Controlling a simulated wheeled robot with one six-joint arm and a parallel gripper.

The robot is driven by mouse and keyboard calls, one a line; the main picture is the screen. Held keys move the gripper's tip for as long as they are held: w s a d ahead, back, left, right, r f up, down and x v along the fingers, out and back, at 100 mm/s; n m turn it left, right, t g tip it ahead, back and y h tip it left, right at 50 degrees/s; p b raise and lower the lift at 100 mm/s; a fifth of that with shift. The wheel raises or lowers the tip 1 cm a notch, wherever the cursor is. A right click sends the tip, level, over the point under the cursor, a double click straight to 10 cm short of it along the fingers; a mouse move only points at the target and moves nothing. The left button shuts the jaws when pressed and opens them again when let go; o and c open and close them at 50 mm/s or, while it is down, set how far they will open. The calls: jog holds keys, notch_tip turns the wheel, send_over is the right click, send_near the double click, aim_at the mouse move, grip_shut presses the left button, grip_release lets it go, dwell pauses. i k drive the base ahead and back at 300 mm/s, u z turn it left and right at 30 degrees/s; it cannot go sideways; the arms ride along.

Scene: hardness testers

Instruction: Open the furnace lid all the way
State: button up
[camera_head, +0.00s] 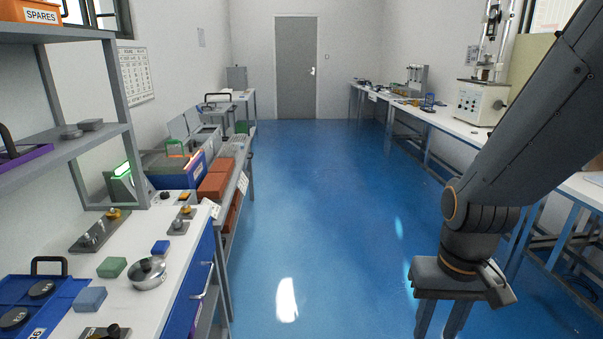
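I cannot pick out a furnace or its lid with certainty in this view. My dark grey arm comes in from the upper right and bends down. My gripper (441,322) points down over the blue floor at the lower right. Its two fingers stand apart with floor showing between them, and nothing is seen in the gap. The fingertips run to the bottom edge of the picture. My gripper is far from the benches on the left.
A white bench (145,236) on the left holds a round metal pot (148,277), small blocks and a blue tray (68,297). Grey shelves (70,60) rise above it. A right bench (452,124) carries a tester (480,103). The blue floor (318,200) is clear toward the door (295,70).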

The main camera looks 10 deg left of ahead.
aim_at(175, 161)
jog(key=i, duration=1.75)
jog(key=u, duration=0.55)
jog(key=i, duration=1.75)
jog(key=u, duration=1.1)
jog(key=i, duration=1.45)
jog(key=u, duration=0.55)
